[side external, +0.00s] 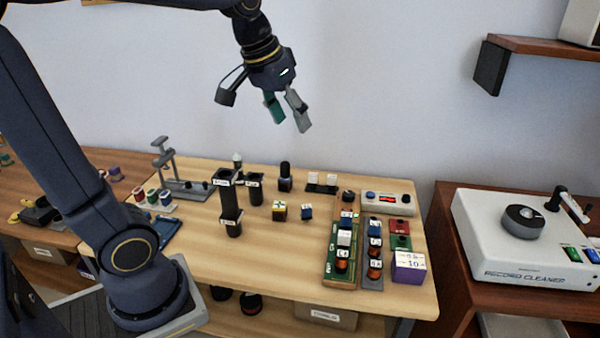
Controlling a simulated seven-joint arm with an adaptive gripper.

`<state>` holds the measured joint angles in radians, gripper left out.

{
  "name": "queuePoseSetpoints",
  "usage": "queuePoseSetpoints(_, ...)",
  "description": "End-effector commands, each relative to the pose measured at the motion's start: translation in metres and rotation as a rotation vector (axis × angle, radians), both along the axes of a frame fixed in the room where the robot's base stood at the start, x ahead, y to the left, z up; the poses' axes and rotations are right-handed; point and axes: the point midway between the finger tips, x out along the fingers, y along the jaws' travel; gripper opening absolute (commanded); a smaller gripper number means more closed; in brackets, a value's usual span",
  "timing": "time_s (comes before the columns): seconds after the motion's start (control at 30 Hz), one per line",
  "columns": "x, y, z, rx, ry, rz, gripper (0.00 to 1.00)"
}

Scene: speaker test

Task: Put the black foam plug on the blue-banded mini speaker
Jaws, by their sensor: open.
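My gripper (287,113) is open and empty, high above the back of the wooden table and pointing down. A low dark round piece (348,195) sits at the head of the green board. I cannot tell which black piece is the foam plug.
Black upright holders (230,215) stand left of the blocks. A green board (330,262) with several parts, a dark strip and a purple box (408,268) fill the right side. A grey stand (165,165) is at back left. The table's front middle (270,265) is clear.

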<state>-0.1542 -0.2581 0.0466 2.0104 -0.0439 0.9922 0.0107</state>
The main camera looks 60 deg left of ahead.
Motion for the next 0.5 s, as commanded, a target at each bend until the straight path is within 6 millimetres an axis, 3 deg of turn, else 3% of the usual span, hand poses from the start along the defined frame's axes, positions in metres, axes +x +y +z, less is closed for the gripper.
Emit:
queuePoseSetpoints(0.03, -0.028, -0.018, -0.004, 0.010, -0.022, -0.044, 0.60)
queuePoseSetpoints(0.1, -0.059, -0.034, -0.015, 0.025, -0.045, -0.094, 0.60)
queuePoseSetpoints(0.2, -0.092, -0.049, -0.033, 0.044, -0.069, -0.149, 0.60)
queuePoseSetpoints(0.33, -0.115, -0.056, -0.050, 0.056, -0.088, -0.186, 0.60)
queuePoseSetpoints(0.5, -0.121, -0.058, -0.055, 0.061, -0.090, -0.197, 0.60)
